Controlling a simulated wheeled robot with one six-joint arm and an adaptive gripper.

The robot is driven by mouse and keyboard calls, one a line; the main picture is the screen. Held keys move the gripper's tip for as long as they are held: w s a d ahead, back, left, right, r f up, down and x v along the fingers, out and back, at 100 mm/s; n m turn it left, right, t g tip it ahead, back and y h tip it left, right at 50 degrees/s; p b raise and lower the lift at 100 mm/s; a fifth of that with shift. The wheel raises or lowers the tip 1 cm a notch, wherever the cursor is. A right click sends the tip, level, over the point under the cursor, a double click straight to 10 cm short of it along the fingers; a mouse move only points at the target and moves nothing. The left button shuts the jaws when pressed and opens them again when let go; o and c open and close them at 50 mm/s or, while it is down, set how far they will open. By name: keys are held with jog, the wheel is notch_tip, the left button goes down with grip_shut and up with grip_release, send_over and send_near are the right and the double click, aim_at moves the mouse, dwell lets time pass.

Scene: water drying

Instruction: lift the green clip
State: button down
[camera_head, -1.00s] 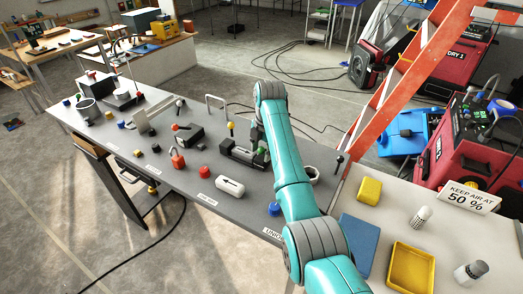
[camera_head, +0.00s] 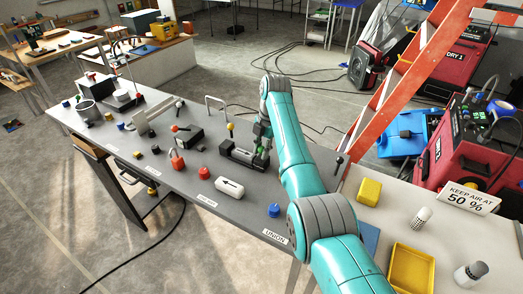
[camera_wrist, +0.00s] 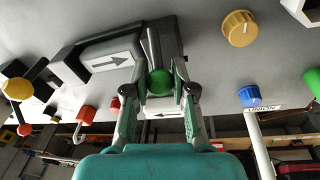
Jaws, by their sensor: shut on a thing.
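The green clip (camera_wrist: 160,82) shows as a round green piece between my fingertips in the wrist view, at the end of a dark fitting (camera_wrist: 160,45). My gripper (camera_wrist: 159,88) is shut on it, with one finger on each side. In the head view my gripper (camera_head: 263,140) is at the right end of the black block (camera_head: 238,151) on the grey bench. The clip is too small and covered there to make out clearly. I cannot tell whether it still touches the fitting.
A blue knob (camera_head: 274,210) and red knob (camera_head: 203,173) stand nearby on the bench (camera_head: 130,150). A yellow-ball lever (camera_head: 230,127) rises behind the block. An orange ladder (camera_head: 405,80) stands to the right.

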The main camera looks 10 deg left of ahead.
jog(key=c, duration=0.9)
grip_release()
jog(key=shift+c, duration=0.2)
jog(key=shift+r, duration=0.15)
notch_tip(320, 180, up, 12)
jog(key=d, duration=0.2)
jog(key=shift+w+f, duration=0.25)
jog(key=shift+w, duration=0.1)
